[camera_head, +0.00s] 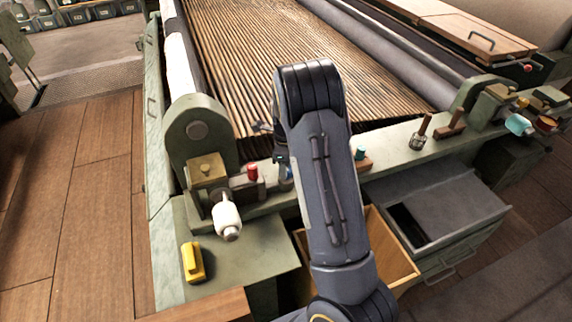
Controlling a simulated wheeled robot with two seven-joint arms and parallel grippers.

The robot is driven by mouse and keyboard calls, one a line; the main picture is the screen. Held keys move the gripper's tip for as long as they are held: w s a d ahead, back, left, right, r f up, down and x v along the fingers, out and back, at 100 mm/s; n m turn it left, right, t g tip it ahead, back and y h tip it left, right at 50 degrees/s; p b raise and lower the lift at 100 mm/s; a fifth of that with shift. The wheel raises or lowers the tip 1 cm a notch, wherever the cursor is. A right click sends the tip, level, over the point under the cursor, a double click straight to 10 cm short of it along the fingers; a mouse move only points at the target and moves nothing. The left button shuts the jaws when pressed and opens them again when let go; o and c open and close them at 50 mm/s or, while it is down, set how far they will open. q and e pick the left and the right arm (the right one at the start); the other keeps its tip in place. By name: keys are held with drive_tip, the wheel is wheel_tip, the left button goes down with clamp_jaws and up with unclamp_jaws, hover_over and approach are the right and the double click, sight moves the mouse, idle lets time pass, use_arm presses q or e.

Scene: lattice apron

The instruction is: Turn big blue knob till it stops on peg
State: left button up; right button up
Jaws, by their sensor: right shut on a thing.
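The big blue knob (289,174) is on the green front rail of the machine, and only a small blue part shows beside my right arm. My right gripper (281,160) is at the knob and shut on it; my own forearm hides most of the fingers and of the knob. The peg cannot be made out, as the arm covers that area. My left gripper is not in view.
A red knob (252,171) and a white handle (227,218) are just left of the gripper. A small teal knob (360,153) is to its right. A yellow block (192,262) lies on the green shelf. An open wooden drawer (398,256) is below.

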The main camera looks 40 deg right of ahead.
drive_tip(key=o, duration=1)
drive_tip(key=shift+r, duration=0.1)
wheel_tip(320, 180, up, 8)
drive_tip(key=shift+f, duration=0.15)
